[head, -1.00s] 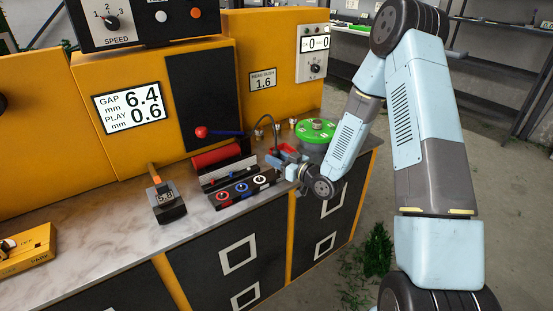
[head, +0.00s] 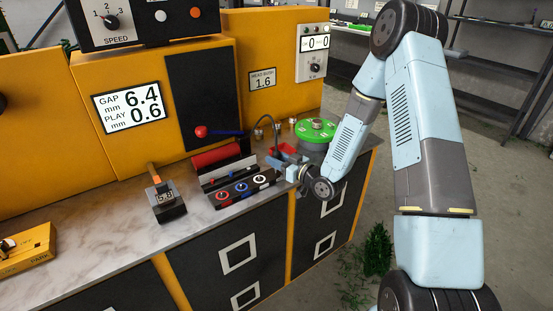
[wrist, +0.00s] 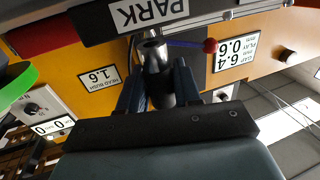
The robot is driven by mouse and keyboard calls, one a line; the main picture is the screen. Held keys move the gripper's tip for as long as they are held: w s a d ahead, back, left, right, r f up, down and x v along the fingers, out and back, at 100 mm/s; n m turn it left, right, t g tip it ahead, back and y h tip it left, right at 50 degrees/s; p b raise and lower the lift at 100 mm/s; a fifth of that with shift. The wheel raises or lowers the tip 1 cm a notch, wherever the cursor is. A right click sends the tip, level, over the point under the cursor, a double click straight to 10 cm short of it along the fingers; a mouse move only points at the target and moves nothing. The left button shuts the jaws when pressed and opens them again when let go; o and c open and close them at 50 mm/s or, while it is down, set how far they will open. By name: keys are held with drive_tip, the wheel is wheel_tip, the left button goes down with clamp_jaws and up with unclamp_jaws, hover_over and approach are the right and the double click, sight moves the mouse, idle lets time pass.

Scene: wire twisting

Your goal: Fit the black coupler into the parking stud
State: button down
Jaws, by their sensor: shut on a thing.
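In the wrist view, my gripper (wrist: 157,88) is shut on the black coupler (wrist: 160,88), a dark cylinder between two blue fingers. Its bright metal end (wrist: 152,48) points toward a dark block with a white PARK label (wrist: 148,12). I cannot pick out the parking stud, nor tell whether the coupler touches anything there. In the head view my gripper (head: 277,163) is small, at the right end of the bench top, and the coupler in it is not clear.
A black rack with ringed sockets (head: 240,190) and a red roller (head: 215,156) lie left of my gripper. A red tray (head: 285,150) and a green-topped drum (head: 316,130) stand close behind and right. A grey hose (head: 259,127) arches nearby.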

drive_tip(key=shift+f, duration=0.8)
drive_tip(key=c, duration=0.7)
unclamp_jaws()
drive_tip(key=v, duration=1.4)
drive_tip(key=shift+w, duration=0.2)
